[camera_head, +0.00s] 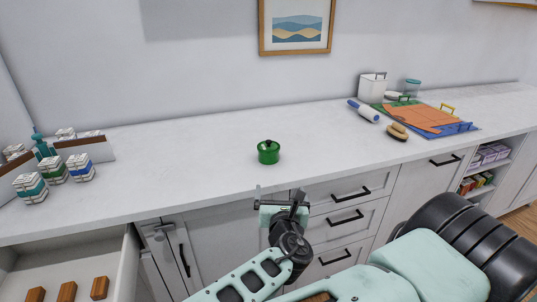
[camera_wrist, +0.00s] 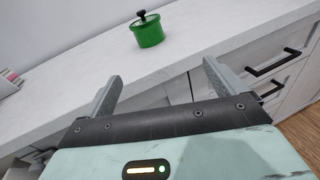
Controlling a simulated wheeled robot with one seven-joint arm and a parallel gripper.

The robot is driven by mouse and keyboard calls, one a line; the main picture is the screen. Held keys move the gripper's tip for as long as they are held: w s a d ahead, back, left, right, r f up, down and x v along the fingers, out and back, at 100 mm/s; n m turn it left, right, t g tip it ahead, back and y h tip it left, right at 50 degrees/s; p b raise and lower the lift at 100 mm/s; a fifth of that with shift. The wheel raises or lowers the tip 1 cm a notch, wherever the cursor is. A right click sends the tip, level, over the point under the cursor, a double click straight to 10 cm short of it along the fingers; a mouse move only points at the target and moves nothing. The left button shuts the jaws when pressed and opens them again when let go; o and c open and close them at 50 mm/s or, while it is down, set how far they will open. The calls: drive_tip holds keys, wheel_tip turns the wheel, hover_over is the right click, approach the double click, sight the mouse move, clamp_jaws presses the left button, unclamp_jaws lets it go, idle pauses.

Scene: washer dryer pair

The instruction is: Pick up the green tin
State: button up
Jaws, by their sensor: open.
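The green tin (camera_head: 268,153) stands upright on the white countertop, near the middle of the head view. It is a short round tin with a lid and a dark knob on top. In the wrist view the green tin (camera_wrist: 149,32) is above and beyond the fingertips, with nothing touching it. My gripper (camera_head: 280,195) is at the counter's front edge, on the near side of the tin. In the wrist view my gripper (camera_wrist: 160,78) shows its two grey fingers spread wide apart with nothing between them.
The countertop (camera_head: 200,150) around the tin is clear. Several striped bundles (camera_head: 80,167) stand at the left by an open drawer (camera_head: 75,268). A coloured board (camera_head: 425,118), a brush (camera_head: 397,131) and a white container (camera_head: 372,88) are at the right. Drawers and cabinet doors front the counter.

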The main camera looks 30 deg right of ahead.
drive_tip(key=r+n+t, duration=0.1)
drive_tip(key=r, duration=0.1)
drive_tip(key=b, duration=0.8)
approach(270, 154)
drive_tip(key=shift+n, duration=0.3)
drive_tip(key=b+x, duration=0.2)
drive_tip(key=x, duration=0.3)
drive_tip(key=shift+s, duration=0.1)
drive_tip(key=shift+x, duration=3.2)
drive_tip(key=shift+r, duration=0.1)
drive_tip(key=c, duration=1.1)
